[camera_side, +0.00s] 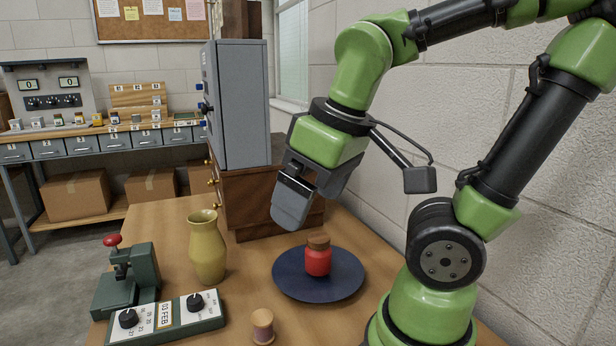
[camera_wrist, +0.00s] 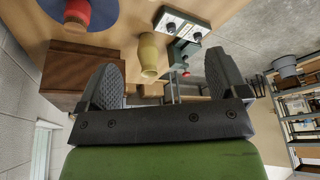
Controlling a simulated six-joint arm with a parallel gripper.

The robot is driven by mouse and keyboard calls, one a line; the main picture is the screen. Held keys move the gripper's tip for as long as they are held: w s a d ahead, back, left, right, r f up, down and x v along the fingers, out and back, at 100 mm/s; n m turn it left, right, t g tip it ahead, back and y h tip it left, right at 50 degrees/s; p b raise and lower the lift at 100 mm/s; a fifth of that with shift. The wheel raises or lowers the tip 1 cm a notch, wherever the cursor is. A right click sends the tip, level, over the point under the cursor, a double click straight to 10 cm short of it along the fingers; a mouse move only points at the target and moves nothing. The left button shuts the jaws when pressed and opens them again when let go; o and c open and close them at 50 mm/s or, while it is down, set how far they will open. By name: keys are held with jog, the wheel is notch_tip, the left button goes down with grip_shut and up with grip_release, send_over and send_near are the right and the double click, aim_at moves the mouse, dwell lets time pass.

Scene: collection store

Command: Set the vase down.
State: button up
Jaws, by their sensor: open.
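An olive-yellow vase (camera_side: 207,248) stands upright on the wooden table, left of the middle in the side view. It also shows in the wrist view (camera_wrist: 149,54), in the gap beyond my fingers. My gripper (camera_side: 291,205) is tilted downward in the air, to the right of the vase and apart from it. In the wrist view the two dark fingers (camera_wrist: 168,85) are spread wide with nothing between them. The vase's base rests on the table top.
A dark blue plate (camera_side: 288,285) carries a red jar (camera_side: 318,260) with a brown stopper. A green press (camera_side: 128,278) with a red knob, a dial box (camera_side: 165,318) and a small wooden spool (camera_side: 263,326) stand near the vase. A grey cabinet (camera_side: 240,105) rises behind on a wooden chest (camera_side: 262,195).

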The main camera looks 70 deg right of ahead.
jog(key=r+m+t, duration=0.1)
jog(key=a+r+t+y, duration=0.1)
jog(key=a+m+t+y, duration=0.1)
jog(key=shift+s+a+r+m, duration=0.25)
jog(key=shift+r+m, duration=0.05)
jog(key=shift+r, duration=0.1)
